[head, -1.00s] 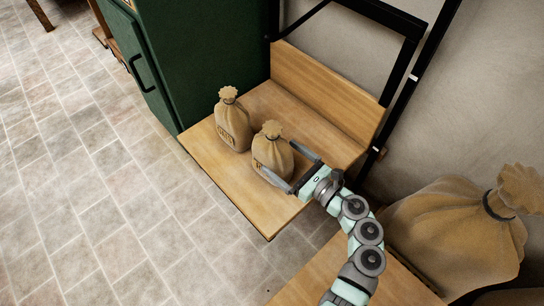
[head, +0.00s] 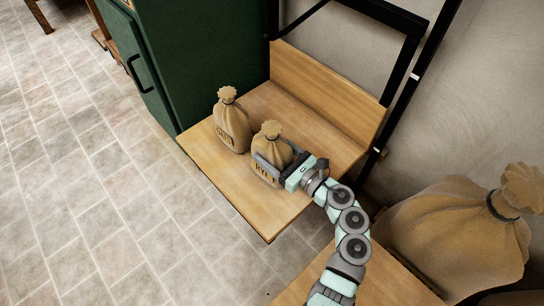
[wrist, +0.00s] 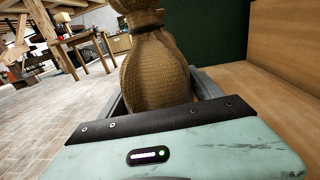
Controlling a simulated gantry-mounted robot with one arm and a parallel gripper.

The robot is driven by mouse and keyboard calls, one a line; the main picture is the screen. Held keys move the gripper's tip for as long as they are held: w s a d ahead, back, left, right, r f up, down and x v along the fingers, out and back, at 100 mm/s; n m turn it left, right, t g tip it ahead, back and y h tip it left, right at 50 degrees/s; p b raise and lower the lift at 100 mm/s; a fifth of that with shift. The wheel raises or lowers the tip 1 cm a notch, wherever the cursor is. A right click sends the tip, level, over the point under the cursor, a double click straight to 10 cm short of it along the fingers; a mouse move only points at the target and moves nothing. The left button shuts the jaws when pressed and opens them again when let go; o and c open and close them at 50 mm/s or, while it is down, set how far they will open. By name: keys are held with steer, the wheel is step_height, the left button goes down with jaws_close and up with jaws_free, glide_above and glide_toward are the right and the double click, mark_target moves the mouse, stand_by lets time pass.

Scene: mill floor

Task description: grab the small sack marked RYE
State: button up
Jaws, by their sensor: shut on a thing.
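The small tan sack marked RYE (head: 268,172) stands upright on the wooden shelf (head: 240,199), its dark lettering partly readable. My gripper (head: 271,163) is around it from the right, with its jaws shut on the sack's sides. In the wrist view the sack (wrist: 155,72) fills the space between the fingers (wrist: 162,97), its tied neck at the top of the picture. A second small sack (head: 231,126) with other lettering, hard to read, stands just behind and to the left.
A green cabinet (head: 195,60) stands behind the shelf on the left. A wooden back board (head: 325,88) and a black metal frame (head: 405,80) rise behind and to the right. A large sack (head: 455,230) sits at the lower right. Tiled floor lies open at the left.

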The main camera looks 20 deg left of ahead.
steer(key=shift+r, duration=0.1)
steer(key=c, duration=1.4)
steer(key=shift+r, duration=0.1)
